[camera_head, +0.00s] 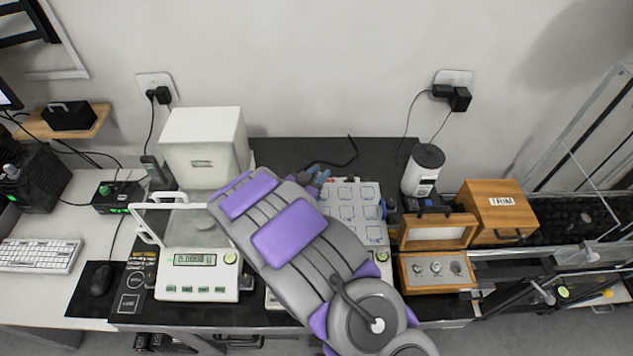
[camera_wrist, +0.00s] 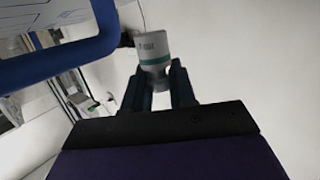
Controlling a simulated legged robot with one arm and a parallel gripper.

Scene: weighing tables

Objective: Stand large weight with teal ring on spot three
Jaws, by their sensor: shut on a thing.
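The large weight with a teal ring (camera_wrist: 152,48) is a pale grey cylinder with a teal band near its lower part. In the wrist view it sits between the tips of my two dark fingers (camera_wrist: 157,85), which are shut on it. In the head view my arm covers most of my gripper, and I cannot make out the weight there. A pale board with several marked square spots (camera_head: 352,212) lies right of my arm. Its spot numbers are too small to read, so I cannot tell which is spot three.
A balance with a lit display (camera_head: 197,263) stands left of my arm, with a white box (camera_head: 203,140) behind it. An open wooden case (camera_head: 432,287) with small metal weights is at the right. A white cylindrical device (camera_head: 424,170) and a closed wooden box (camera_head: 499,207) stand behind it.

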